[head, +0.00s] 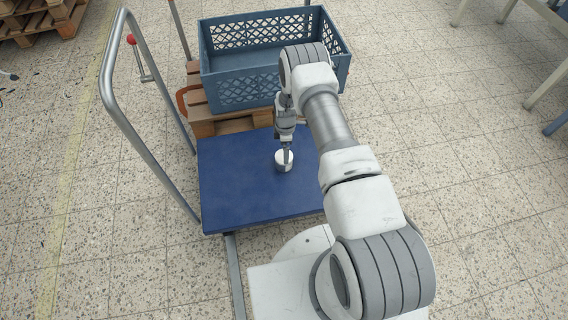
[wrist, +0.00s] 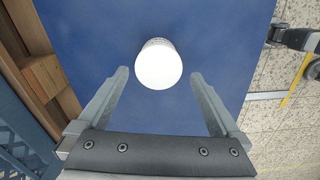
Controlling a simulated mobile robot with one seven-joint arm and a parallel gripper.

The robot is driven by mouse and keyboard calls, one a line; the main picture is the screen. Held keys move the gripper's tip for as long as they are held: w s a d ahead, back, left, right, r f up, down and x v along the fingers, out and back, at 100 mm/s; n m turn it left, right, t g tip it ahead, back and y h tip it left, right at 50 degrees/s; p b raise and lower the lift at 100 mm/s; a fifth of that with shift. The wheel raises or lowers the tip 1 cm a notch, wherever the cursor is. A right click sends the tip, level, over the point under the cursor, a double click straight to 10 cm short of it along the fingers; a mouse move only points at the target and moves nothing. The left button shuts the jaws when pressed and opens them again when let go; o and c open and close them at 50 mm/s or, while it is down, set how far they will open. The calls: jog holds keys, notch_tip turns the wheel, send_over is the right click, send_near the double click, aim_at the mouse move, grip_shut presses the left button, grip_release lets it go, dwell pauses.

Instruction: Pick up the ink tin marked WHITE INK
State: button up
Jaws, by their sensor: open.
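A small round white tin (head: 284,160) stands on the blue platform of a trolley (head: 240,205) in the head view. In the wrist view the tin (wrist: 158,65) shows as a bright white disc with a greyish ribbed side; I cannot read any marking on it. My gripper (wrist: 159,85) is open, its two fingers apart on the left and right. The tin lies between and slightly beyond the fingertips, and I see no contact. In the head view my gripper (head: 286,150) points down at the tin and hides part of it.
A blue-grey plastic crate (head: 240,92) stands on a wooden pallet (head: 205,122) behind the trolley platform. The trolley's metal handle (head: 150,125) rises at the left. The platform around the tin is clear. Tables stand at the far right.

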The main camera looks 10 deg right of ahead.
aim_at(280, 166)
notch_tip(280, 166, down, 7)
jog(key=b, duration=0.3)
jog(key=shift+w+a+r, duration=0.1)
jog(key=shift+a+r, duration=0.05)
jog(key=shift+r, duration=0.1)
jog(key=c, duration=1.3)
jog(key=shift+c, duration=0.6)
jog(key=shift+r, duration=0.15)
